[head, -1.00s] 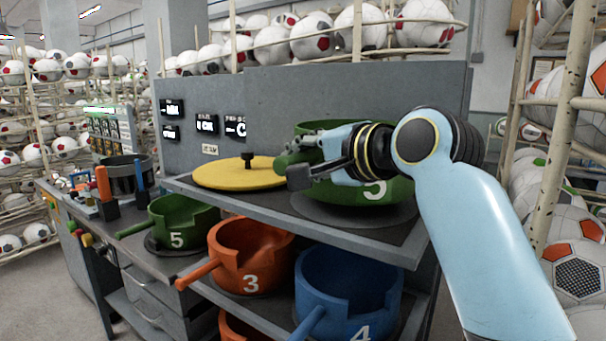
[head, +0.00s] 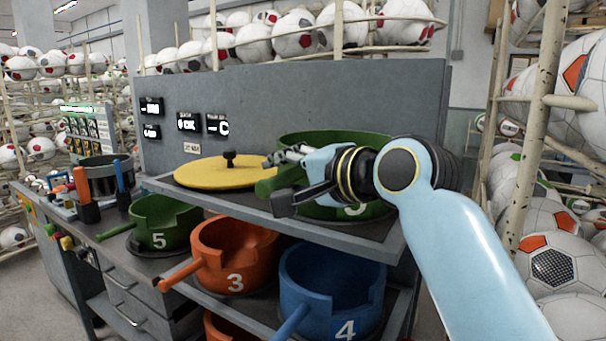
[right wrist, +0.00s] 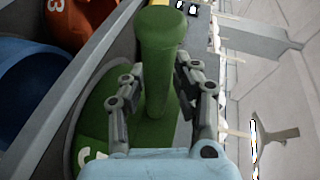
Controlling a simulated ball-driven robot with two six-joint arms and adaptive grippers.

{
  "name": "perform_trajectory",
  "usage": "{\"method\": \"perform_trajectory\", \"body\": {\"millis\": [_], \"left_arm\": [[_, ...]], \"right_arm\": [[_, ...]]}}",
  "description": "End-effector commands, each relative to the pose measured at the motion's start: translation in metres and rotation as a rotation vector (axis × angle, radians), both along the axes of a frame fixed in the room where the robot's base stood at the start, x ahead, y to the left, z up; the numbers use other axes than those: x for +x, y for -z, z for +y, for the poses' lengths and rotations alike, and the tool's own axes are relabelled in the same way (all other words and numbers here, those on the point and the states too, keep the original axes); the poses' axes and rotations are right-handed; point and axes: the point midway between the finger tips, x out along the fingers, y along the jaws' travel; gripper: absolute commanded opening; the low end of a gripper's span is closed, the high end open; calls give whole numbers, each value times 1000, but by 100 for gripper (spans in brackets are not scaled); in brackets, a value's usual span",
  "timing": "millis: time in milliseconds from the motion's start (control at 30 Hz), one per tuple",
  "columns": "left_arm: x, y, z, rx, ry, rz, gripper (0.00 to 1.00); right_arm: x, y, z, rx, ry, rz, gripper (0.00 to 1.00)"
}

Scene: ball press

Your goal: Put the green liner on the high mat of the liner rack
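A large green liner (head: 330,207) stands upright on the dark round high mat (head: 368,228) of the grey liner rack, on its top shelf. Its handle points left, and my forearm hides part of its body. My right gripper (head: 285,180) is at the handle, one finger on each side of it. The fingers look spread, with the green handle (right wrist: 162,65) between them in the right wrist view. The liner body (right wrist: 93,125) shows at lower left there. My left gripper is not in view.
A yellow lid (head: 215,173) with a black knob lies left of the liner. A smaller green liner (head: 160,222), an orange liner (head: 235,260) and a blue liner (head: 330,285) stand lower. A grey panel (head: 300,100) rises behind the shelf.

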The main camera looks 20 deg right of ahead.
Motion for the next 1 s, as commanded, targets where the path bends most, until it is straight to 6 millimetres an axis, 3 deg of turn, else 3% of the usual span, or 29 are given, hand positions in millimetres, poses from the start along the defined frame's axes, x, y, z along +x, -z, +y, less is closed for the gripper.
{"method": "perform_trajectory", "body": {"millis": [500, 700, 1000], "left_arm": [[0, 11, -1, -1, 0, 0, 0], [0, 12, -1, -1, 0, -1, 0], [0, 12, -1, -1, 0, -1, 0]], "right_arm": [[-93, -22, -32, -6, 0, 1, 29], [-105, -26, -35, 0, 0, 1, 29], [-105, -26, -35, 1, -1, 1, 29]]}}
